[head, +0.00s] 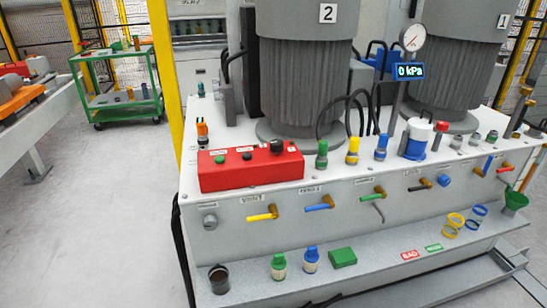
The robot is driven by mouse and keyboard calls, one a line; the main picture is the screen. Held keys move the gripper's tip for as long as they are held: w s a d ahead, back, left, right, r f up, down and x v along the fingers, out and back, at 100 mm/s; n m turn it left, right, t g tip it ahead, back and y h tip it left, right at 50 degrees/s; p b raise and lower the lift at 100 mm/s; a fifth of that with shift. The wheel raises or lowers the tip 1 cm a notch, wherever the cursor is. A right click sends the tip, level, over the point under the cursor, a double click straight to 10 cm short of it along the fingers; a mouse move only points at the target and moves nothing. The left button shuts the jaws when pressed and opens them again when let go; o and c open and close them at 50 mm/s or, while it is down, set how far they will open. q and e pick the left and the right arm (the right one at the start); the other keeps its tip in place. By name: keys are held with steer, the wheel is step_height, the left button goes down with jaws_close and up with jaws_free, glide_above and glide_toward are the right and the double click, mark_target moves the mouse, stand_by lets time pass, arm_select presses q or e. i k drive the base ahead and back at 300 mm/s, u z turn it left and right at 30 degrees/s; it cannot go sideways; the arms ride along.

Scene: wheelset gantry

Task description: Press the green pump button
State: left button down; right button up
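A red control box (250,175) sits on the left part of the grey machine's upper deck. Small white labels lie by the buttons, too small to read, so I cannot tell which button is the pump's. Neither of my grippers is in view, and nothing covers the box.
Large grey motor 2 (304,75) stands behind the box. A gauge display (408,71) reads 0 kPa. Green, yellow and blue fittings (353,151) stand right of the box. Coloured valve handles (262,217) project from the front. Bottles (279,266) and a black cup (219,279) stand on the lower ledge.

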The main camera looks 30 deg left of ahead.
mark_target(219, 160)
steer(key=u, duration=1.3)
